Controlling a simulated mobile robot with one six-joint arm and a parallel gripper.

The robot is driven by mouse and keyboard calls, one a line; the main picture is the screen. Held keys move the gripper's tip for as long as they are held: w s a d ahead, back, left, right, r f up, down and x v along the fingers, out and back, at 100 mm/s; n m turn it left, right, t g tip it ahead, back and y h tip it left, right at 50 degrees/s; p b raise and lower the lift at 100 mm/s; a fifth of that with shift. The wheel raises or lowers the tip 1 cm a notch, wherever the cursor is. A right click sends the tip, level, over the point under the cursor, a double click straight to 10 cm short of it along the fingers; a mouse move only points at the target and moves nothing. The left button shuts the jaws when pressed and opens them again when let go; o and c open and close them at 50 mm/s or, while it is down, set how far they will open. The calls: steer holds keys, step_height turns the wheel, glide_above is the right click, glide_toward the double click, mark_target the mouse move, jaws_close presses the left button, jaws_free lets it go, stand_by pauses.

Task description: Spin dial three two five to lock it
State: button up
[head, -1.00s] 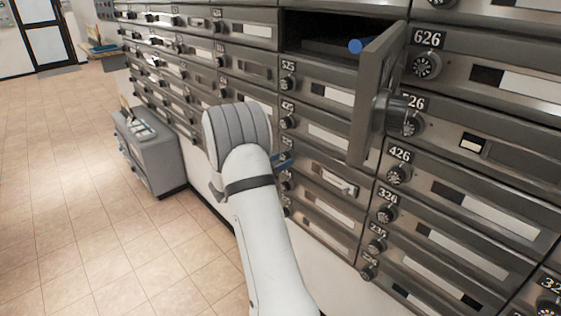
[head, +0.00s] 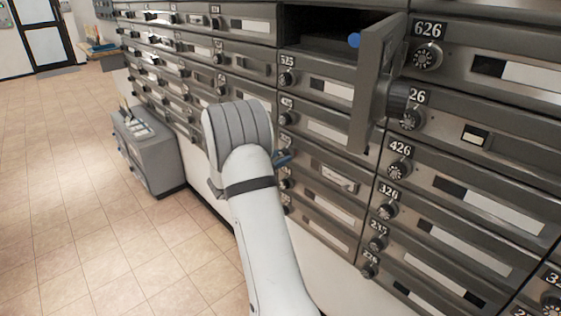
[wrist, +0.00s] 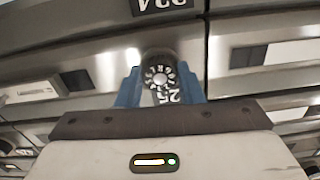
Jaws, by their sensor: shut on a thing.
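The dial (wrist: 160,77) is a round dark knob with white marks and a light centre. In the wrist view it sits between the two blue fingers of my gripper (wrist: 163,88), which are shut on it. Part of its number plate, reading "25", shows just below the knob; the first digit is hidden. In the head view my gripper (head: 282,158) shows as a blue tip at the mailbox column below plates 525 and 425. My wrist hides most of the dial there. The mailbox door beside it (head: 335,177) looks closed, with papers in its window.
Other dials, such as 426 (head: 398,170), line the wall. A grey cabinet (head: 147,150) stands left; the tiled floor is clear.

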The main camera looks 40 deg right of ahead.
steer(key=m+b, duration=0.2)
steer(key=m, duration=0.1)
steer(key=m+b, duration=0.1)
steer(key=b, duration=0.1)
steer(key=shift+w+a+f, duration=0.1)
steer(key=shift+f, duration=0.15)
steer(key=m+b, duration=0.4)
steer(key=m, duration=0.1)
steer(key=shift+b, duration=0.3)
steer(key=m+b, duration=0.4)
steer(key=b, duration=0.1)
steer(key=shift+m, duration=0.3)
steer(key=m+b, duration=0.4)
steer(key=shift+b, duration=0.4)
steer(key=m+b, duration=0.2)
steer(key=m, duration=0.1)
steer(key=shift+r, duration=0.1)
steer(key=m+b, duration=0.1)
steer(key=m, duration=0.2)
steer(key=shift+r+m+b, duration=0.15)
steer(key=shift+m+b, duration=0.15)
steer(key=shift+m, duration=0.1)
steer(key=m, duration=0.4)
steer(key=shift+r, duration=0.1)
steer(key=shift+m, duration=2.1)
